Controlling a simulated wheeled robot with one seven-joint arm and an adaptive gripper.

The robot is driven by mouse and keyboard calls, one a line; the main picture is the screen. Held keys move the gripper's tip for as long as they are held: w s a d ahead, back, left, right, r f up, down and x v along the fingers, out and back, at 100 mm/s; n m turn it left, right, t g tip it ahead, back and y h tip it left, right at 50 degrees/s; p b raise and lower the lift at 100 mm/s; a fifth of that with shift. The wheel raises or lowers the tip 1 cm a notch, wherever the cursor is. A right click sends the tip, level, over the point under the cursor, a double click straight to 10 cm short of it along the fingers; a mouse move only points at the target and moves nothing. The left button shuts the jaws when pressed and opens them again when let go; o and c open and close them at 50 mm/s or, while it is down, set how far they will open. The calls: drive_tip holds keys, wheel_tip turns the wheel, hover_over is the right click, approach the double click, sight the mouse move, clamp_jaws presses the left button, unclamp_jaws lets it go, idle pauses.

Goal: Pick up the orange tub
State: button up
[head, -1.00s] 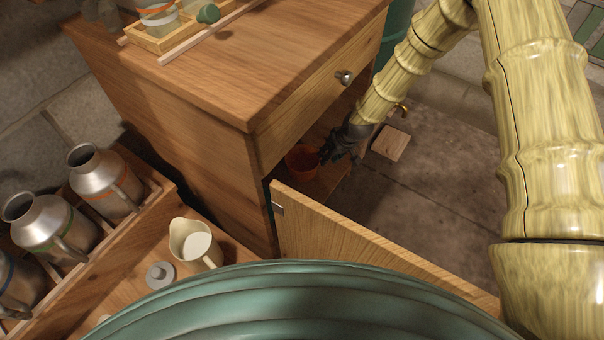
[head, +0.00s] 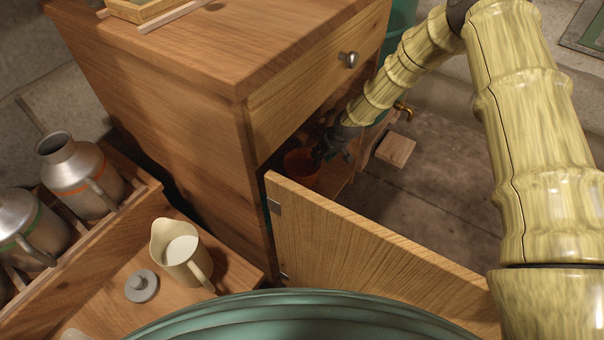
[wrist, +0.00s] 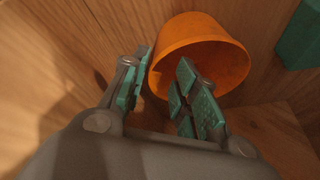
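The orange tub (head: 301,165) stands inside the open cabinet, in shadow, in the head view. In the wrist view the tub (wrist: 215,52) shows its open mouth turned toward the camera. My gripper (wrist: 166,66) is open at its rim. The left finger is outside the tub's left edge, and the right finger overlaps its mouth; whether either pad touches the wall I cannot tell. In the head view my gripper (head: 328,146) reaches into the cabinet at the tub's right side. The tub's lower part is partly hidden by the cabinet door and the fingers.
The cabinet door (head: 370,260) stands open in front. A teal block (wrist: 302,40) is right of the tub. A cream jug (head: 178,250), a grey lid (head: 141,286) and metal cans (head: 75,170) are at the left. A small wooden block (head: 396,150) lies on the floor.

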drive_tip(key=b, duration=0.4)
approach(303, 170)
drive_tip(key=shift+w+d+f, duration=0.55)
drive_tip(key=shift+w+f, duration=0.1)
drive_tip(key=shift+f, duration=0.15)
drive_tip(key=shift+w+d+f, duration=0.55)
drive_tip(key=shift+w+f, duration=0.15)
drive_tip(key=shift+f, duration=0.05)
clamp_jaws()
